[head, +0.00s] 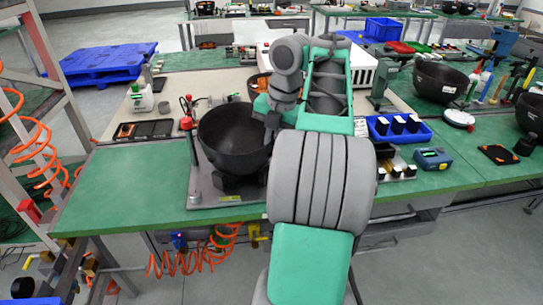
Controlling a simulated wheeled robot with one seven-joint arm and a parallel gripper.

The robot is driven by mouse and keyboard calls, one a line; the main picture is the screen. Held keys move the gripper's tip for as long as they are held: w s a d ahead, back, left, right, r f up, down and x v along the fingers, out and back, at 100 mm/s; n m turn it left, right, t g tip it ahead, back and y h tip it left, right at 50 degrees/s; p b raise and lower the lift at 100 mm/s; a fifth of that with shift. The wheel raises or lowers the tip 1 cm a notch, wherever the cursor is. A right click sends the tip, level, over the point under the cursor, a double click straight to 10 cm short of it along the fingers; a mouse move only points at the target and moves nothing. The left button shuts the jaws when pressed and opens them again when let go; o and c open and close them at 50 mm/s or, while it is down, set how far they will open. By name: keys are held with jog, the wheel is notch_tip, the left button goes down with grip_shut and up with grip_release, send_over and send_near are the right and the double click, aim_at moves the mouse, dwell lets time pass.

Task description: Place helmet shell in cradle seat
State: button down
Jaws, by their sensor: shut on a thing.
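The helmet shell (228,142) is a dark, bowl-shaped shell, open side up, at the middle left of the green bench. My gripper (268,122) is at the shell's right rim and is shut on it; the fingertips are partly hidden by the wrist. The cradle seat (232,184) is a dark block under the shell on a grey base plate (205,197). The shell covers most of it, so I cannot tell whether the shell touches the seat.
Red-topped posts (189,125) stand left of the shell. A white bottle (140,97) and dark trays (144,130) lie farther left. A blue bin (398,128) and a blue meter (433,158) lie right of my arm. Another dark shell (440,80) stands at the right. The front-left benchtop is clear.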

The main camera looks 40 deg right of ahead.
jog(key=shift+f, duration=0.4)
jog(key=c, duration=1.6)
grip_release()
jog(key=shift+r, duration=0.1)
notch_tip(320, 180, up, 12)
jog(key=s+p, duration=0.2)
jog(key=p, duration=0.9)
jog(key=w+a+f+m, duration=0.2)
jog(key=a+m, duration=0.1)
jog(key=a, duration=0.3)
jog(key=w+a+f+m+y, duration=0.1)
jog(key=a+m, duration=0.2)
jog(key=a, duration=0.3)
jog(key=w+a+f+m, duration=0.2)
jog(key=a+m, duration=0.1)
jog(key=a, duration=0.3)
jog(key=s+a+f+m+h, duration=0.1)
jog(key=s+a+f+m, duration=0.8)
jog(key=f+m, duration=0.3)
jog(key=shift+s+a+f+m+h, duration=0.35)
jog(key=shift+s+m, duration=0.4)
jog(key=shift+m, duration=0.15)
